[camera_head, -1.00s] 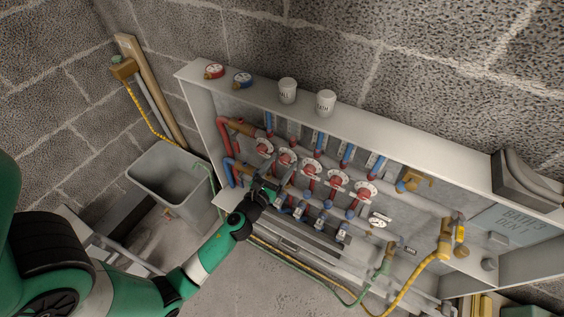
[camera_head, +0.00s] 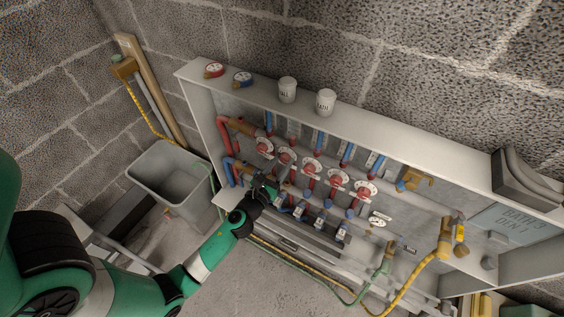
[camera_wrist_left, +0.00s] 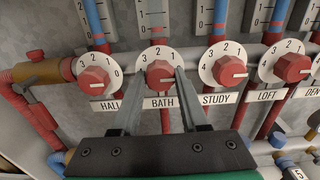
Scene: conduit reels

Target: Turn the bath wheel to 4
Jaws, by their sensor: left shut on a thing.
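The bath wheel (camera_wrist_left: 160,76) is a red knob on a white numbered dial above the BATH label (camera_wrist_left: 161,102). It also shows in the head view (camera_head: 286,157), second from the left in the row. My left gripper (camera_wrist_left: 160,75) is shut on the bath wheel, one finger on each side. A pale mark on the wheel's face points roughly right in the wrist view. Numbers 3, 2 and 1 show on the dial's upper part; its lower part is partly hidden by the fingers. In the head view my left gripper (camera_head: 277,182) reaches up to the wheel from below.
The hall wheel (camera_wrist_left: 95,76) and study wheel (camera_wrist_left: 228,68) are close on either side; the loft wheel (camera_wrist_left: 290,66) is farther right. Blue-capped valves (camera_head: 300,210) sit below. White cups (camera_head: 326,101) stand on the cabinet top. A grey bin (camera_head: 175,180) is left.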

